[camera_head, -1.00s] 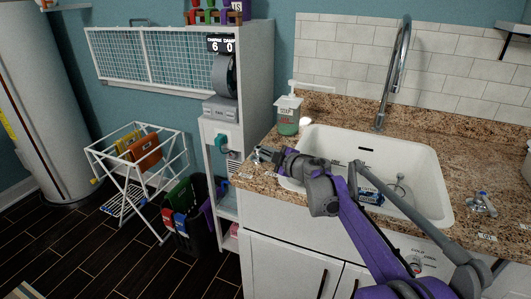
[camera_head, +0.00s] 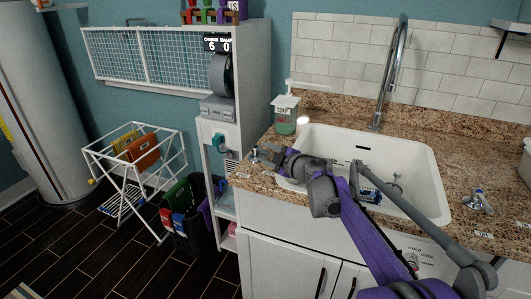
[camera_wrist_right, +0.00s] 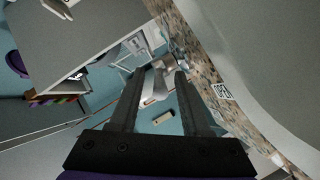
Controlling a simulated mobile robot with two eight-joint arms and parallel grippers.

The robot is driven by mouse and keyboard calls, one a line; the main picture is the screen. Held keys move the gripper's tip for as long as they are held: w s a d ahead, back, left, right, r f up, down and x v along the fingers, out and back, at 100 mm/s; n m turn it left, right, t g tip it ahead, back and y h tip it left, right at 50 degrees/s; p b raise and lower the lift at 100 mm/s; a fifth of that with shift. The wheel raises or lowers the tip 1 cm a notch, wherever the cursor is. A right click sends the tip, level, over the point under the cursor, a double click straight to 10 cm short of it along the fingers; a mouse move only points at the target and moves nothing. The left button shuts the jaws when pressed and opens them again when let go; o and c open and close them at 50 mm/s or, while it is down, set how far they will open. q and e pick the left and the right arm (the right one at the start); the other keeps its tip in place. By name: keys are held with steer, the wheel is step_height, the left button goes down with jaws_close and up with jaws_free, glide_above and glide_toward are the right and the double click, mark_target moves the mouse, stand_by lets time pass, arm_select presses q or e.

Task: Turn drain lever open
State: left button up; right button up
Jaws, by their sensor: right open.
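A small chrome handle (camera_head: 255,152) stands on the granite counter left of the sink; I take it for the drain lever. My right gripper (camera_head: 264,154) is just right of it, over the sink's left edge, pointing left. In the right wrist view the gripper (camera_wrist_right: 160,74) is open, with its two dark fingers apart. A grey metallic shape (camera_wrist_right: 165,74) shows between and beyond the fingertips; I cannot tell whether it touches them. An OPEN label (camera_wrist_right: 222,91) lies on the counter beside the right finger. My left gripper is not in view.
The white sink (camera_head: 425,170) has a tall chrome faucet (camera_head: 390,75) behind it. A soap bottle (camera_head: 285,115) stands at its back left corner. Another chrome handle (camera_head: 481,201) is on the right counter. A white shelf unit (camera_head: 255,90) stands left of the counter.

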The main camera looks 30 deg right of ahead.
steer(key=p+v, duration=0.1)
steer(key=v, duration=0.9)
